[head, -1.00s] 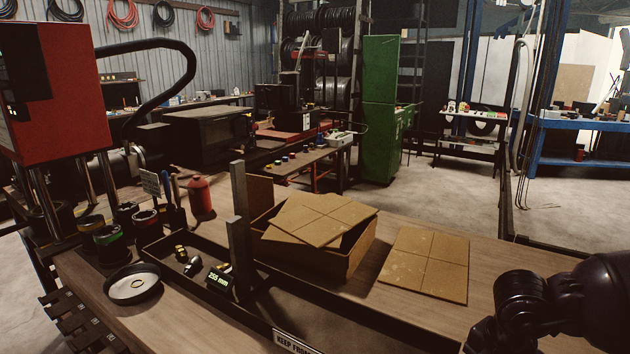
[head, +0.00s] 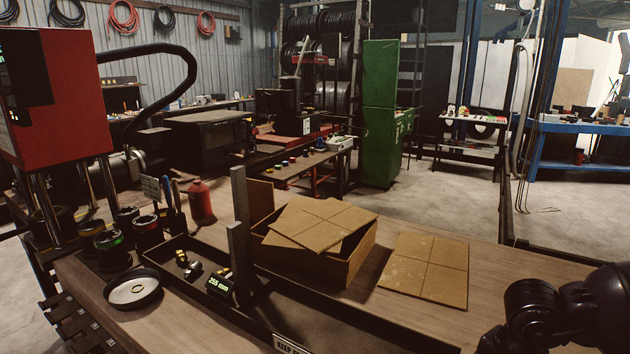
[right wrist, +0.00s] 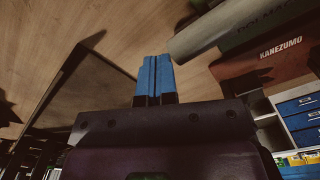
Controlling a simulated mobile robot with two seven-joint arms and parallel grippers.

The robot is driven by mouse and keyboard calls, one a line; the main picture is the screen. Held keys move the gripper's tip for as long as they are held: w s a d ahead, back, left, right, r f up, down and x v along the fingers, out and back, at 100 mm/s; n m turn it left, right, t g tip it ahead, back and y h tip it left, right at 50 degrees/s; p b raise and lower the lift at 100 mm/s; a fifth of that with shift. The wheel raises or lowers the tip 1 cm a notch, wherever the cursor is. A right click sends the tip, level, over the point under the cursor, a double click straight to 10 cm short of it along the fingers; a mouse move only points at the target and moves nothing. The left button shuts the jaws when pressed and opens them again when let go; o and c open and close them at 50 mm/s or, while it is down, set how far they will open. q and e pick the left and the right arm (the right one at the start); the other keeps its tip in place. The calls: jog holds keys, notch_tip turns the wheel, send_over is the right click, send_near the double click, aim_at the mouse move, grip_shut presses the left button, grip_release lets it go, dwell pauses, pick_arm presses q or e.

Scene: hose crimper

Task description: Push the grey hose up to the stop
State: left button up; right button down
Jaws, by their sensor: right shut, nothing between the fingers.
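My right gripper (right wrist: 156,78) shows in the right wrist view, its blue fingers together with nothing between them. A pale grey rounded length, probably the grey hose (right wrist: 212,28), lies to the right of the fingertips and apart from them. In the head view I cannot make out the hose. A dark trough (head: 300,318) runs along the bench, with two upright metal plates (head: 238,250) and a small display (head: 219,283) that appears to read 255 mm. I cannot tell which part is the stop. My left gripper is out of view.
A cardboard box (head: 325,265) with flat sheets stands behind the trough, and another board (head: 424,270) lies to its right. A round dish (head: 133,305) is at the left front. The red press (head: 62,95) rises at the left. The bench's right part is fairly clear.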

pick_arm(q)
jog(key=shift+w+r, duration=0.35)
pick_arm(e)
jog(key=shift+s+d, duration=0.4)
jog(key=shift+d, duration=0.25)
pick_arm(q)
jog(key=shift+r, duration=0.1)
pick_arm(e)
jog(key=shift+s+d, duration=0.25)
jog(key=shift+d, duration=0.15)
pick_arm(q)
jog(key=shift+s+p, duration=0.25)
jog(key=shift+p, duration=0.1)
pick_arm(e)
jog(key=shift+s+d, duration=0.25)
jog(key=shift+d, duration=0.2)
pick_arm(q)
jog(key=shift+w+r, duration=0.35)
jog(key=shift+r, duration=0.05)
pick_arm(e)
jog(key=shift+s+d, duration=0.5)
jog(key=shift+d, duration=0.35)
pick_arm(q)
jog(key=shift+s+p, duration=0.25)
jog(key=shift+p, duration=0.1)
pick_arm(e)
jog(key=shift+s+d, duration=0.55)
jog(key=shift+d, duration=0.3)
